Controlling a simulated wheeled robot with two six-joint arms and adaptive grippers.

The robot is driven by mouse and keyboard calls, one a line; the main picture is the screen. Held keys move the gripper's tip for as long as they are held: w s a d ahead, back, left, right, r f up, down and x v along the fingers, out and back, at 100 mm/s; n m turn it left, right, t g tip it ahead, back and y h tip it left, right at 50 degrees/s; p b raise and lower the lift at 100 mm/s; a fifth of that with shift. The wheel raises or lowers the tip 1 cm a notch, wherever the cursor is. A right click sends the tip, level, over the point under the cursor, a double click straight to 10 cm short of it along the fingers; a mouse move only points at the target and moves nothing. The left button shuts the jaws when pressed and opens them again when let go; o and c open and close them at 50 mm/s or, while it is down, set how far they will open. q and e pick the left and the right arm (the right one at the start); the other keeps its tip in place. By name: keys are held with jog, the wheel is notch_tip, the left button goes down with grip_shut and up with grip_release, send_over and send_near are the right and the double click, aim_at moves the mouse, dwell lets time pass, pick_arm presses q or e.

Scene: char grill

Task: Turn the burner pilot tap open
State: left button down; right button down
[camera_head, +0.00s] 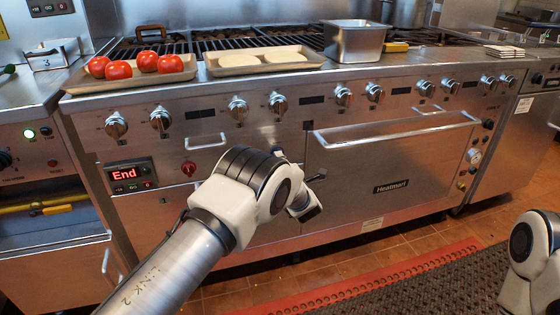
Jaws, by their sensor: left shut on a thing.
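My left arm reaches in from the lower left to the front panel of the steel range. My left gripper (314,180) is at the panel beside the left edge of the oven door, largely hidden by my own wrist. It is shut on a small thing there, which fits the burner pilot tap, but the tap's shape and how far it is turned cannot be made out. A red knob (188,169) on the panel to the left stands clear of the gripper. Part of my right arm shows at the lower right edge; its gripper is out of view.
The oven door has a long handle (400,132) right of my left gripper. Steel knobs (278,103) line the panel above. A tray of tomatoes (132,79), another tray (262,63) and a steel pan (355,42) stand on top. A dark mat (420,290) lies on the floor.

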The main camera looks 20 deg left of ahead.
pick_arm(q)
jog(key=c, duration=1.2)
grip_release()
jog(key=v, duration=0.7)
jog(key=shift+s+d, duration=0.15)
jog(key=shift+s, duration=0.1)
jog(key=shift+f, duration=0.1)
